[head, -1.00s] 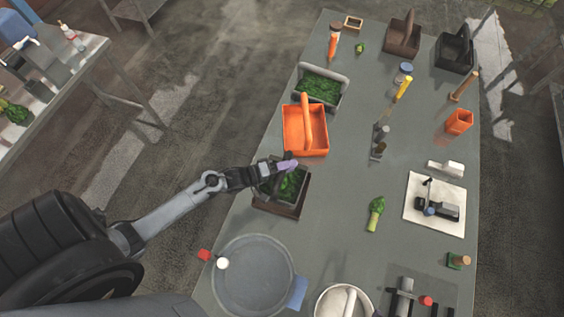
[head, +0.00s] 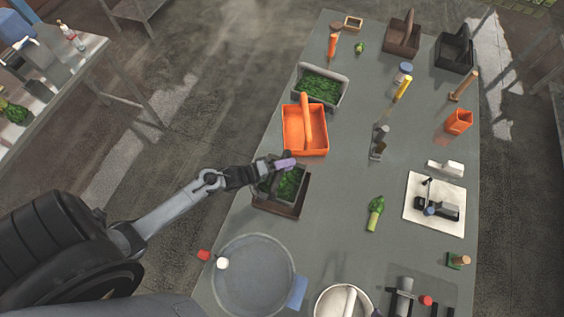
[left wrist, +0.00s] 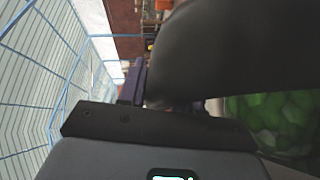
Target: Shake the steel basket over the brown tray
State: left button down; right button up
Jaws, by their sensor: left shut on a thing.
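My left gripper (head: 284,164) is shut on the dark steel basket (head: 273,186) at its far side. The basket holds green leafy pieces (head: 290,183) and sits over or in the brown tray (head: 277,208); I cannot tell whether they touch. In the left wrist view, a large dark grey part of the basket (left wrist: 235,50) fills the upper right, with blurred green pieces (left wrist: 285,120) below it. My right gripper is not seen.
An orange basket (head: 304,142) stands just behind, and a grey bin of greens (head: 345,88) beyond it. A round grey lid or tray (head: 250,278) lies in front. A green bottle-like vegetable (head: 376,214) lies to the right, with bare table between.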

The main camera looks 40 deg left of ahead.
pick_arm(q)
jog(key=d, duration=0.5)
jog(key=shift+a+r, duration=0.1)
jog(key=shift+a, duration=2.1)
jog(key=a, duration=0.4)
jog(key=d, duration=0.9)
jog(key=shift+a, duration=2.4)
